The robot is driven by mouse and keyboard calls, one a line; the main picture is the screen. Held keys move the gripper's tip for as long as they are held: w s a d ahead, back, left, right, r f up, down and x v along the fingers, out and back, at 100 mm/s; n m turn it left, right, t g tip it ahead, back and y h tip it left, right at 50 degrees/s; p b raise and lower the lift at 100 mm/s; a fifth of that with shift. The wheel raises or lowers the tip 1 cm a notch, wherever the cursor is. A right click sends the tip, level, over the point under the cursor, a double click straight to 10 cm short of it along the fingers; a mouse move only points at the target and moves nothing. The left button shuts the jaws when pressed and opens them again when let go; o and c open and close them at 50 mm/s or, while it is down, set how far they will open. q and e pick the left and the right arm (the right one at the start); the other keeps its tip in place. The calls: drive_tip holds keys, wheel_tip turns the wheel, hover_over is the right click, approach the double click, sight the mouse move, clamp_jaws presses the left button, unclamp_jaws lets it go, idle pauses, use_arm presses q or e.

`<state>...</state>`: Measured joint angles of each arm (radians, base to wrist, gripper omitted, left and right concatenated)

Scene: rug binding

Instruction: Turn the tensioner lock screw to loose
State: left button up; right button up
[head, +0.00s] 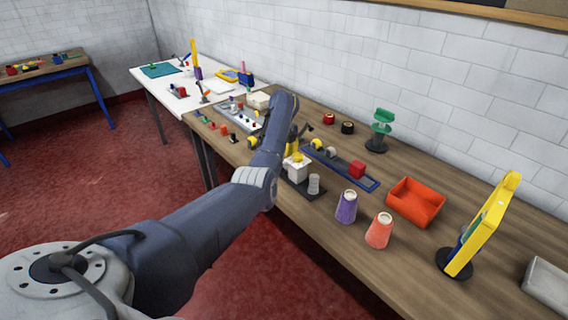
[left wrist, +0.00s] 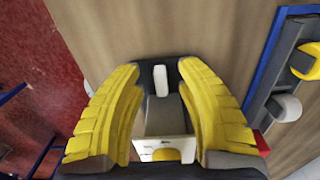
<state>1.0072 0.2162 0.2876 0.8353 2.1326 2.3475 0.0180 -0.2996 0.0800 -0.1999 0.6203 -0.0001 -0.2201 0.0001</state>
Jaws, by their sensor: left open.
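The likely tensioner is a white block (head: 298,170) with a yellow knob (head: 297,158) on a dark base, near the table's front edge. A pale ribbed cylinder (head: 314,184) stands on the same base. In the left wrist view, a dark unit with a white upright bar (left wrist: 161,80), a grey body (left wrist: 165,115) and a white face with a yellow round part (left wrist: 167,156) lies between the fingers. I cannot tell which part is the lock screw. My left gripper (left wrist: 160,70) is open, its yellow fingers around the unit with gaps visible. In the head view my arm partly hides the gripper.
A blue-edged rack (head: 340,164) with small rolls and a red block lies just right of the unit. Purple (head: 346,207) and orange (head: 379,231) cones, an orange tray (head: 415,203) and a yellow upright frame (head: 482,228) stand farther right. Parts crowd the left.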

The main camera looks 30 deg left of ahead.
use_arm(q)
drive_tip(key=shift+f, duration=0.9)
drive_tip(key=shift+c, duration=0.4)
clamp_jaws()
